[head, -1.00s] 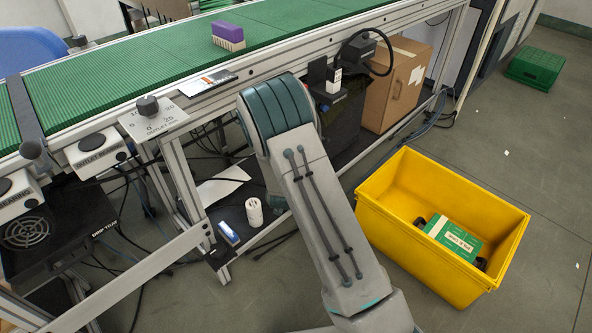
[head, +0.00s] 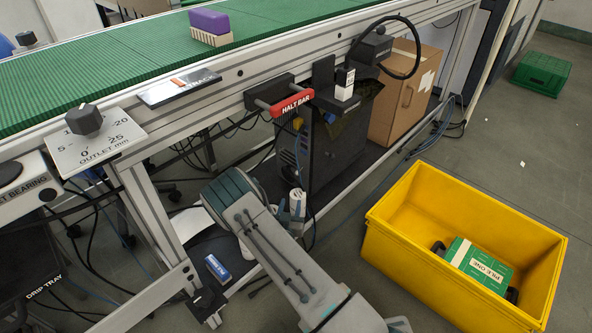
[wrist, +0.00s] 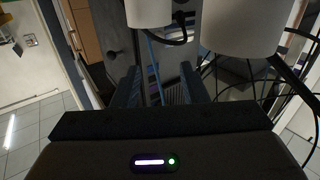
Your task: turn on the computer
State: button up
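A dark computer-like tower (head: 325,155) stands on the low shelf under the conveyor, below the red halt bar (head: 292,103). Its power button cannot be made out. In the wrist view, my gripper (wrist: 160,88) is open, with dark fingers apart and nothing held between them. Beyond the fingers is a grey panel (wrist: 155,55) with a blue cable and a black plug; I cannot tell for sure that it is the computer. In the head view my arm reaches down toward the shelf left of the tower; the gripper cannot be made out clearly there.
Two white rounded objects (wrist: 240,25) hang close at the top of the wrist view. Loose cables run around. A cardboard box (head: 402,95) stands right of the tower.

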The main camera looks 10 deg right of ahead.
aim_at(300, 170)
jog(key=b+x, duration=0.5)
jog(key=x, duration=0.9)
